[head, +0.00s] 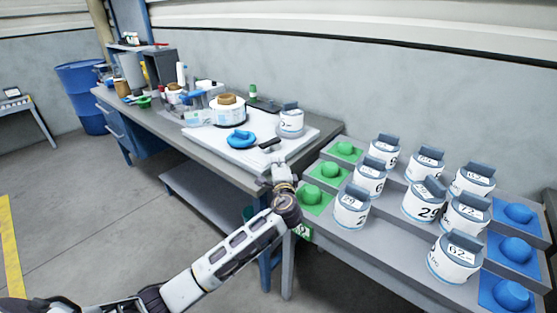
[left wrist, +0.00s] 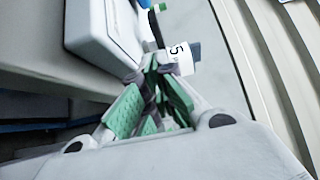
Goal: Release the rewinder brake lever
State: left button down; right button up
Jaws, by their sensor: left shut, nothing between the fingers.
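A white rewinder base plate (head: 215,135) lies on the grey workbench, with a reel of labels (head: 228,110) and a blue hub (head: 241,139) on it. A white drum with a blue-grey top (head: 291,122) stands at its right end; its label also shows in the left wrist view (left wrist: 179,58). My left gripper (head: 271,152) is at the plate's front right edge, shut and empty. Its green-padded fingers (left wrist: 152,76) meet near the plate corner in the left wrist view. A small dark bar sits at the fingertips; I cannot tell if it is the brake lever. My right gripper is out of view.
A grey stepped rack (head: 375,255) at the right holds several numbered white drums, with green hubs (head: 330,170) at its left and blue hubs (head: 513,250) at its right. Bottles and boxes crowd the bench's far left. The floor at front left is clear.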

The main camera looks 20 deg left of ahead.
pick_arm(q)
jog(key=a+v, duration=0.1)
jog(key=v, duration=0.5)
jog(key=shift+s, duration=0.3)
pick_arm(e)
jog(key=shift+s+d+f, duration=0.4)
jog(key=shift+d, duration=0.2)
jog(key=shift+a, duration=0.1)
